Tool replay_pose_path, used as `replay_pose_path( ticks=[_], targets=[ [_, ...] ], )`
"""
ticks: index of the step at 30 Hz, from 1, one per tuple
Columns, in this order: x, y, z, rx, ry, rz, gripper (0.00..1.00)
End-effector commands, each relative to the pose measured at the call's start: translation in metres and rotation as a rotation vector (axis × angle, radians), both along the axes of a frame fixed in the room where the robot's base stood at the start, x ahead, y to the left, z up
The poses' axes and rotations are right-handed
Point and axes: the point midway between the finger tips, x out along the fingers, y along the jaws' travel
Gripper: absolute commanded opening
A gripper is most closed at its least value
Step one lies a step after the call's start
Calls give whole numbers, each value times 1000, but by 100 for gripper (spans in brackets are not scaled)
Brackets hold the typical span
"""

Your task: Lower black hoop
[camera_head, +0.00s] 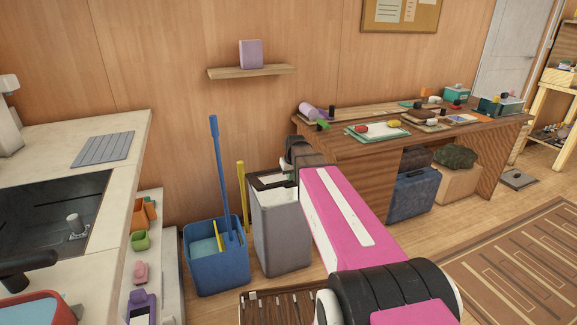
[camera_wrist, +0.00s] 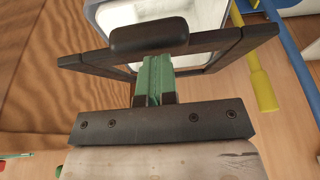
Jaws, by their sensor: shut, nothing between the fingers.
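The black hoop (camera_wrist: 248,40) is a dark rectangular frame at the mouth of a grey bin (camera_head: 280,232). It also shows in the head view as a dark rim (camera_head: 270,181) at the bin's top. A rounded black tab (camera_wrist: 148,35) is on or over its near side. White liner (camera_wrist: 205,15) shows inside the frame. My gripper (camera_wrist: 158,62) has its green fingers shut and empty, pointing toward the hoop just below the tab. I cannot tell whether the fingertips touch the hoop. In the head view my gripper (camera_head: 288,176) is small and partly hidden by my arm.
A blue bucket (camera_head: 205,277) with a blue-handled tool stands left of the bin. A yellow handle (camera_head: 241,195) rises behind. A wooden desk (camera_head: 370,165) with several items stands to the right. A counter with a sink (camera_head: 50,215) is at left.

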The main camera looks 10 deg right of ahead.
Motion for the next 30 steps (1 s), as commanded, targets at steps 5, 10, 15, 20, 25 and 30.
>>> replay_pose_path(
  ticks=[5,10,15,20,25,30],
  targets=[
    [-17,-3,-32,19,-90,-2,0],
    [-25,-5,-59,35,-171,-2,0],
    [-27,-6,-81,39,-192,-1,0],
    [-30,-6,-96,39,-191,-1,0],
    [-31,-6,-106,39,-191,-1,0],
    [-32,-7,-111,38,-188,0,0]
  ],
)
